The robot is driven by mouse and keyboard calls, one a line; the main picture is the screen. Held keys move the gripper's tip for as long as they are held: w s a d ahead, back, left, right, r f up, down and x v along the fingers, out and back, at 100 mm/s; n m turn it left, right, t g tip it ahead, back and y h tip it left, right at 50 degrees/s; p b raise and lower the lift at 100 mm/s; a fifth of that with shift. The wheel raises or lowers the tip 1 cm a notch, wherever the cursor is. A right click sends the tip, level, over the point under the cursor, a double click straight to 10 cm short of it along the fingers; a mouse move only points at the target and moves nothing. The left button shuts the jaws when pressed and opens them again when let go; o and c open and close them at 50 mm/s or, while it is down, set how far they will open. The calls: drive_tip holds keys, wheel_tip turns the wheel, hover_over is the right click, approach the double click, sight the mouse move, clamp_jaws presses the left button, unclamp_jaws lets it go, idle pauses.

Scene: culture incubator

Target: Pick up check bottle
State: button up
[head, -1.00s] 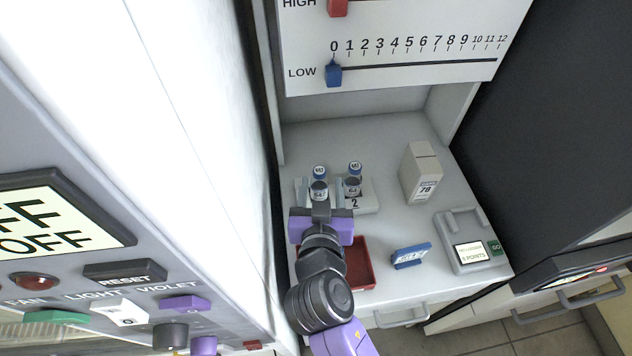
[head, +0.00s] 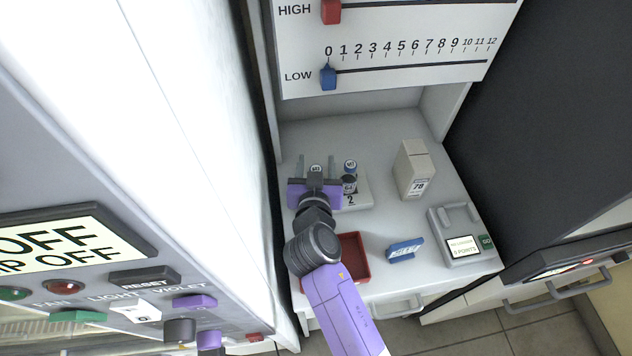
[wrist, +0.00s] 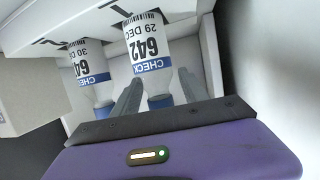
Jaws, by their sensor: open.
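Two small check bottles with blue caps and white labels stand upright side by side in a pale numbered holder (head: 362,199). The left bottle (head: 316,169) is mostly hidden behind my gripper in the head view. My gripper (wrist: 160,88) is open, with one finger on each side of the 29 DEC bottle's lower end as pictured. I cannot tell whether the fingers touch it.
A red tray (head: 356,262), a blue labelled block (head: 405,249) and a grey device with a small screen (head: 462,245) are near the counter's front. A beige box (head: 413,170) stands to the right. A slider panel (head: 400,40) hangs above.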

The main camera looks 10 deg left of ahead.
drive_tip(key=shift+c, duration=0.3)
clamp_jaws()
